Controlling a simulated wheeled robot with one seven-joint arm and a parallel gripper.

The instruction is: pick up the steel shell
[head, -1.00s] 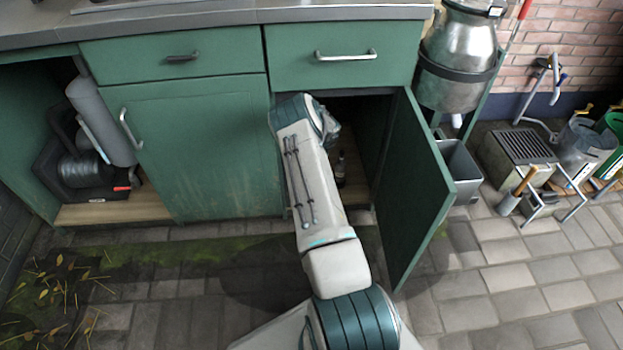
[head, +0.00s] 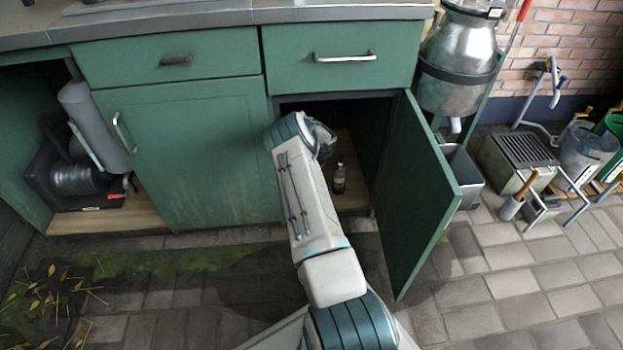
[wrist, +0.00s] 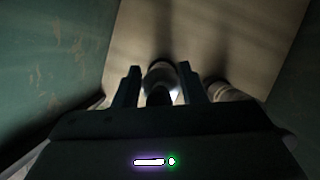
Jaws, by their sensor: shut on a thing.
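In the wrist view a round, shiny, pale-rimmed piece, seemingly the steel shell (wrist: 161,75), stands between the two fingers of my gripper (wrist: 159,76). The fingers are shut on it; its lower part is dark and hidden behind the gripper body. In the head view my gripper and the held piece are hidden behind my arm inside the open cupboard. A second cylindrical thing (wrist: 225,92) stands just right of the right finger, apart from it. A small dark, bottle-like thing (head: 339,175) stands upright on the cupboard floor to the right of my arm; it may be the same one.
The cupboard door (head: 418,190) stands open on the right, close to my arm. A closed green door (head: 190,150) is on the left. The cupboard floor (wrist: 210,35) is bare farther in. A grey bin (head: 462,175) and steel churn (head: 458,60) stand outside to the right.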

